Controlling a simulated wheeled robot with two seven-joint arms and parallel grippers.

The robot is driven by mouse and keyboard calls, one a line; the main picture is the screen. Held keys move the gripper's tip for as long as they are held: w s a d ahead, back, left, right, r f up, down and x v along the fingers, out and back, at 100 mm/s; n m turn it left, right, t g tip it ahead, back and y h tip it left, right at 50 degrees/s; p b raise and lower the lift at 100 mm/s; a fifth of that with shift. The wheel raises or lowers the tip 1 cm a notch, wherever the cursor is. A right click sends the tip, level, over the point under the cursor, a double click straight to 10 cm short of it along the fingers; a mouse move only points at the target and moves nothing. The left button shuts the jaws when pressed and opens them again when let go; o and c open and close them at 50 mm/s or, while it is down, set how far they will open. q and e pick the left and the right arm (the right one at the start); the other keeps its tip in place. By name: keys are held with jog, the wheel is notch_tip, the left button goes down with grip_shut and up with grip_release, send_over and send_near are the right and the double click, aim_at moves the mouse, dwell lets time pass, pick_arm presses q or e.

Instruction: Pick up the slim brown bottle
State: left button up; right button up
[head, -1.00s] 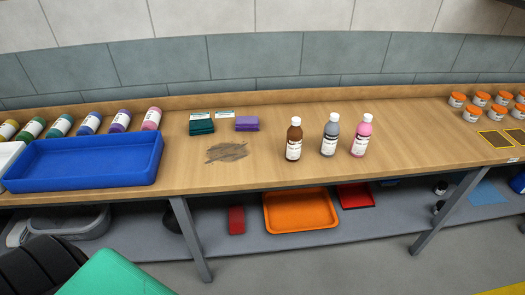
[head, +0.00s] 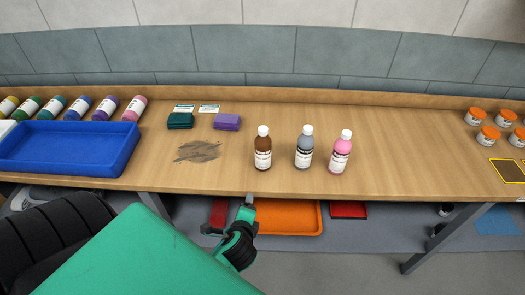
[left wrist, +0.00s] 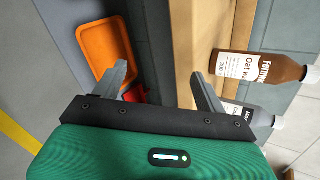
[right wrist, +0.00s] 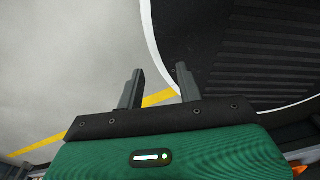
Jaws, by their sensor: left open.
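The slim brown bottle (head: 263,150), with a white cap and white label, stands upright on the wooden table near its front edge. It also shows in the left wrist view (left wrist: 265,67), at the right, outside the jaws. My left gripper (head: 249,201) is open and empty, in front of the table edge, nearer to me than the bottle and apart from it. In its own wrist view, its fingers (left wrist: 160,82) are spread. My right gripper (right wrist: 158,80) is open and empty over the floor and does not show in the head view.
A grey bottle (head: 304,150) and a pink bottle (head: 341,154) stand just right of the brown one. A dark smudge (head: 198,151) and a blue tray (head: 62,165) lie to the left. An orange tray (head: 290,218) sits on the shelf below.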

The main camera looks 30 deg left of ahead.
pick_arm(q)
jog(key=w+r+m+t, duration=0.1)
jog(key=r+m, duration=0.1)
jog(key=w+r+m+t+y, duration=0.1)
jog(key=r+m, duration=0.1)
jog(key=w+r+m+t, duration=0.1)
jog(key=m, duration=0.2)
jog(key=shift+w+a+r+y, duration=0.3)
jog(key=shift+w+a+r, duration=0.05)
jog(key=shift+r, duration=0.05)
jog(key=m+t, duration=0.3)
jog(key=m, duration=0.5)
send_near(261, 153)
jog(key=shift+m, duration=0.3)
jog(key=p+x, duration=0.2)
jog(key=x, duration=0.6)
jog(key=shift+w+a+f+p, duration=0.1)
jog(key=shift+w+a+p, duration=0.05)
jog(key=shift+w+p, duration=0.2)
jog(key=p+x, duration=0.1)
jog(key=x, duration=0.4)
jog(key=shift+p, duration=0.3)
jog(key=shift+w, duration=0.35)
pick_arm(e)
jog(key=r, duration=0.3)
jog(key=w+r, duration=0.1)
jog(key=shift+w+d+r, duration=0.1)
jog(key=shift+d+r, duration=0.1)
jog(key=shift+d, duration=0.05)
